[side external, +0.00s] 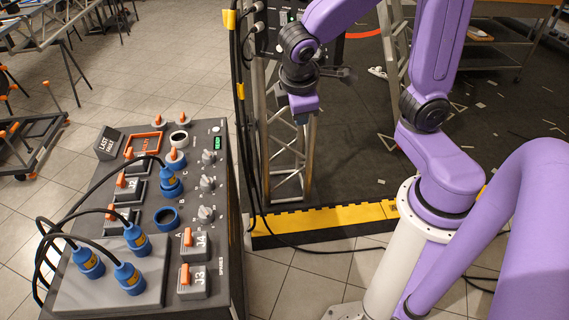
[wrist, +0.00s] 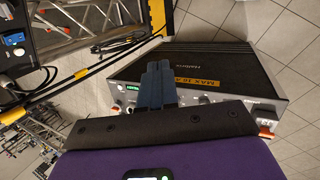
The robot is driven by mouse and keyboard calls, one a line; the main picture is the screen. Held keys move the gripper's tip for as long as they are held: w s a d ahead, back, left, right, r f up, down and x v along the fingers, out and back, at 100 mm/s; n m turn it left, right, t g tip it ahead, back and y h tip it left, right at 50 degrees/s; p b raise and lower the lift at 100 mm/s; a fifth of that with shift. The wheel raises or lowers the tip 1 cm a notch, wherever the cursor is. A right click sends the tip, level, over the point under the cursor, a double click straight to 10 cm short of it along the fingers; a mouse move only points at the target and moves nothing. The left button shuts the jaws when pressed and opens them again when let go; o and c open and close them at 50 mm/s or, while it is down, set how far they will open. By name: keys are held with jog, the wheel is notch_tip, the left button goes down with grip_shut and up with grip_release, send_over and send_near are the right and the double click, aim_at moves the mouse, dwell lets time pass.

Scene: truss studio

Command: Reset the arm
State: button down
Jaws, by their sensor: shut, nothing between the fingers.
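My gripper (wrist: 157,84) shows in the wrist view, its two dark blue fingers shut together with nothing between them. The fingers overlap the front of a black-topped box in that view, and I cannot tell the distance. In the side external view my purple arm reaches up and over. Its wrist hangs beside the metal truss, above the floor and right of the control console (side external: 237,285). The fingers are not clear in that view.
The console carries blue plugs (side external: 129,278) with black cables, knobs and orange-handled switches (side external: 192,280). The truss (side external: 290,150) stands behind it. A yellow floor edging (side external: 335,218) runs along the dark mat. The black-topped box (wrist: 205,65) has a yellow label.

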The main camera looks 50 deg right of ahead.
jog(key=s+a+n+g+y, duration=0.2)
jog(key=s+n+y, duration=0.1)
jog(key=s, duration=1.2)
jog(key=shift+f+y, duration=0.35)
jog(key=shift+y, duration=0.45)
